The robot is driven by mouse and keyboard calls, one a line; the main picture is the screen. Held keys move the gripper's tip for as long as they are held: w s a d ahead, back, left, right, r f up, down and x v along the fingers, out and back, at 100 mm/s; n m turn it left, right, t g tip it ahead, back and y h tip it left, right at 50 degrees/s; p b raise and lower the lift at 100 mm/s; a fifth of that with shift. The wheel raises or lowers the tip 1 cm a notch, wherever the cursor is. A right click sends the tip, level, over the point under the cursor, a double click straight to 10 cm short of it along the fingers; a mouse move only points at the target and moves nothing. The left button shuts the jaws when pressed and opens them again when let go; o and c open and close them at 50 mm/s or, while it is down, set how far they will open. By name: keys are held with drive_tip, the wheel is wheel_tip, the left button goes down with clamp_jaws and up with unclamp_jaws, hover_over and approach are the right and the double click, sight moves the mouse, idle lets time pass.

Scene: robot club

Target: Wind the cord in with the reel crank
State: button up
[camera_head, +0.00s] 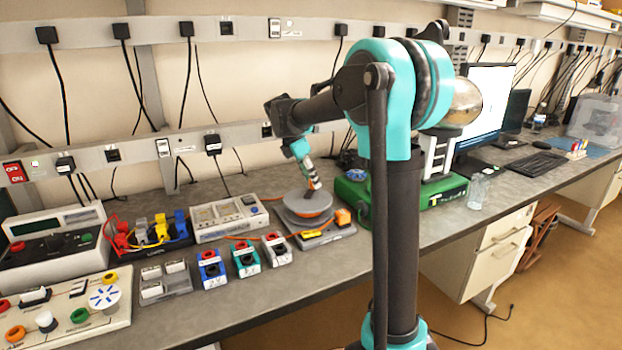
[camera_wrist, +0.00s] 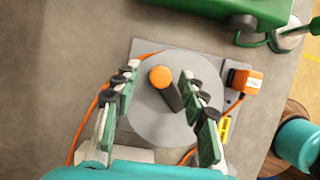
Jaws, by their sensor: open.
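The cord reel (camera_head: 307,206) is a round grey drum on a flat grey base on the bench. In the wrist view the drum (camera_wrist: 150,125) lies below my gripper. Its crank is a dark arm with an orange knob (camera_wrist: 161,77). An orange cord (camera_wrist: 84,130) runs around the drum's left side and off to the lower left. An orange block (camera_wrist: 245,82) sits at the base's right side. My gripper (camera_wrist: 157,84) is open above the reel, with one finger on each side of the knob. I cannot tell the height gap. In the head view my gripper (camera_head: 313,184) partly hides the crank.
A green device (camera_head: 437,195) stands right behind the reel. A row of small coloured socket blocks (camera_head: 245,258) and a grey instrument (camera_head: 229,217) stand to the left. The bench front (camera_head: 440,230) is clear to the right of the reel.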

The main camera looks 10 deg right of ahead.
drive_tip(key=shift+f, duration=0.1)
drive_tip(key=shift+c, duration=0.4)
clamp_jaws()
drive_tip(key=shift+d, duration=0.1)
